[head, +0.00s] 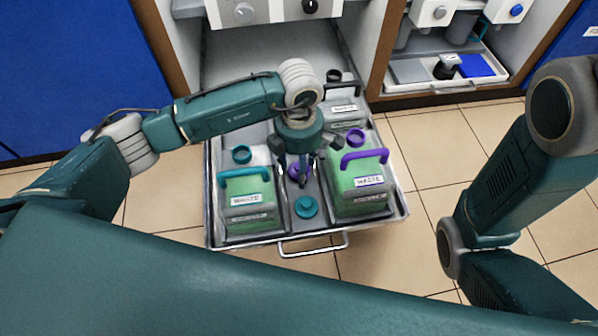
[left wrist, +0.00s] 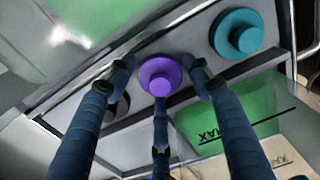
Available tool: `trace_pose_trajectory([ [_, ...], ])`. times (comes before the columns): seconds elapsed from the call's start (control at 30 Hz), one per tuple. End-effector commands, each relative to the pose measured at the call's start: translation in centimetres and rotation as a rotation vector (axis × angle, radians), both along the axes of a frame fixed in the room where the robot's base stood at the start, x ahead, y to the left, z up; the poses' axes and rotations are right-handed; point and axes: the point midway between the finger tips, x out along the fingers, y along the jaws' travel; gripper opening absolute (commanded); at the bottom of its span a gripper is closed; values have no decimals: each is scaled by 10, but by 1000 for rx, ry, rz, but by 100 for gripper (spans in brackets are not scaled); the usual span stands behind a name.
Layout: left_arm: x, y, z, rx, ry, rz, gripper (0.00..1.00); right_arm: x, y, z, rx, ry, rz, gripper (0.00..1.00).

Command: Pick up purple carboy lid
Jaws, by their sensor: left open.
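The purple carboy lid (left wrist: 160,75) lies on the tray floor between the two carboys. In the head view the purple lid (head: 293,172) is partly hidden behind my left gripper. My left gripper (head: 300,178) points down over it. In the left wrist view the fingers of my left gripper (left wrist: 160,92) are spread around the lid, with gaps on both sides; contact does not show. The carboy with the purple handle (head: 352,198) stands to the right, with a purple neck ring on top. My right arm shows at the right, but its gripper is out of view.
A teal lid (head: 306,207) lies near the purple one; it also shows in the left wrist view (left wrist: 239,35). A teal-handled carboy (head: 248,203) stands to the left. The pulled-out tray (head: 228,243) has a front handle (head: 313,246). A grey container (head: 342,108) stands farther back.

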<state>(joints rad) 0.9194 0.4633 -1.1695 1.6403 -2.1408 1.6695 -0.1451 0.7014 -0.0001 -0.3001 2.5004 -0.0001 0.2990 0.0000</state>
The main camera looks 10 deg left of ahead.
Motion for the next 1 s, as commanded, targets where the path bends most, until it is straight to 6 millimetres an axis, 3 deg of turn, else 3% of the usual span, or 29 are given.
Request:
trace_pose_trajectory([
  [0.17, 0, 0, 1, 0, 0, 0, 51, 0, 0, 1, 0, 0, 0, 30],
  [0.27, 0, 0, 1, 0, 0, 0, 31, 0, 0, 1, 0, 0, 0, 30],
  [0.3, 0, 0, 1, 0, 0, 0, 28, 0, 0, 1, 0, 0, 0, 30],
  [0.73, 0, 0, 5, 0, 0, -1, 28, 0, 0, 4, -1, -1, 0, 30],
  [0.87, 0, 0, 18, 0, -1, -1, 28, 0, 0, 12, -1, -1, 0, 30],
  [1.0, 1, 0, 44, 0, -2, -2, 28, -1, 0, 29, 0, -5, 1, 30],
])
